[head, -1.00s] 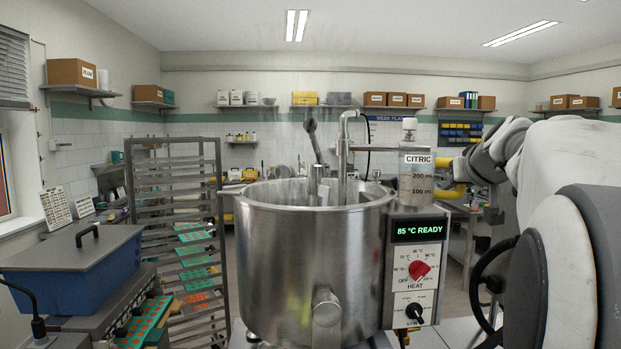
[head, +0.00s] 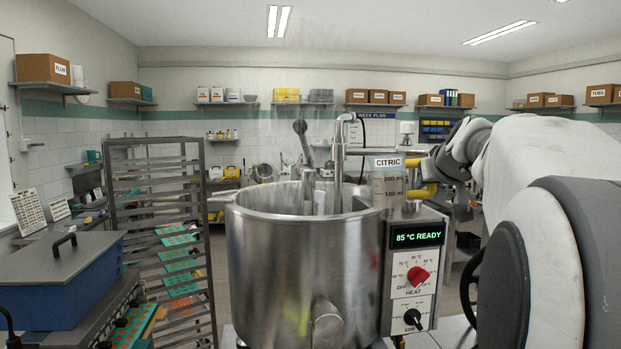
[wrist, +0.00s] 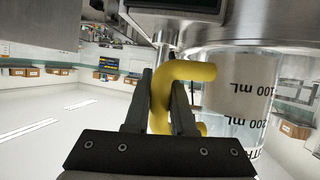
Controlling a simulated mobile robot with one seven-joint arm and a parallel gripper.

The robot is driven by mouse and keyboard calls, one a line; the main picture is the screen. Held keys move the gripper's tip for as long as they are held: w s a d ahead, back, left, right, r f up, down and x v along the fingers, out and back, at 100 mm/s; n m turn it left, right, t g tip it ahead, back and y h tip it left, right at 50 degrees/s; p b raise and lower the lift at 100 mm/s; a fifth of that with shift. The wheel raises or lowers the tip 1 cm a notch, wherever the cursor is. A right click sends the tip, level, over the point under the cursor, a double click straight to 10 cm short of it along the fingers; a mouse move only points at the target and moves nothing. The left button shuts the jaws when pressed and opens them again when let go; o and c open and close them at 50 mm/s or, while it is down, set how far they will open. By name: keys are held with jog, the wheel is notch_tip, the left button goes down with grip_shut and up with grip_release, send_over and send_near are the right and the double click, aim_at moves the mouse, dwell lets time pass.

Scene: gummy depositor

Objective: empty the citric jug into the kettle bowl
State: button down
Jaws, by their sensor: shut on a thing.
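The citric jug (head: 388,190) is a clear jug with a CITRIC label, volume marks and a yellow handle. In the head view it stands roughly upright at the right rim of the steel kettle bowl (head: 290,255). My gripper (wrist: 160,98) is shut on the jug's yellow handle (wrist: 190,72), with one dark finger on each side. The clear jug wall (wrist: 232,100) shows upside down in the wrist view, with pale contents behind the marks. The level is hard to read. The bowl's inside is mostly hidden by its front wall.
A control box (head: 416,265) reading 85 °C READY is fixed at the bowl's right. A stirrer arm and a bent pipe (head: 340,150) rise from the bowl. A tray rack (head: 160,230) and a blue lidded box (head: 60,285) stand at left.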

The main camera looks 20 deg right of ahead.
aim_at(413, 164)
jog(key=shift+w+a+r+n+g+h+p, duration=0.2)
jog(key=shift+w+a+r+n+p, duration=0.15)
jog(key=shift+r+p, duration=0.15)
jog(key=shift+w+a+r+n+g+h+p, duration=0.1)
jog(key=shift+w+a+r+n+h+p, duration=0.15)
jog(key=shift+r+p, duration=0.2)
jog(key=shift+w+a+r+n+g+h, duration=0.2)
jog(key=shift+a+r+n, duration=0.1)
jog(key=shift+a+r, duration=0.15)
jog(key=shift+w+a+r+n+g+h, duration=0.1)
jog(key=shift+w+a+r+n+g, duration=0.15)
jog(key=shift+r, duration=0.2)
jog(key=shift+w+a+r+n+g+h+b, duration=0.25)
jog(key=shift+w+a+r+n+b, duration=0.4)
jog(key=shift+a, duration=0.25)
jog(key=shift+r, duration=0.1)
jog(key=shift+w+a+r+n+h, duration=0.2)
jog(key=shift+w+a+r+n, duration=0.1)
jog(key=shift+w+a, duration=0.15)
jog(key=shift+w+a+r+n+h, duration=0.2)
jog(key=shift+w+a+r, duration=0.15)
jog(key=shift+a, duration=0.2)
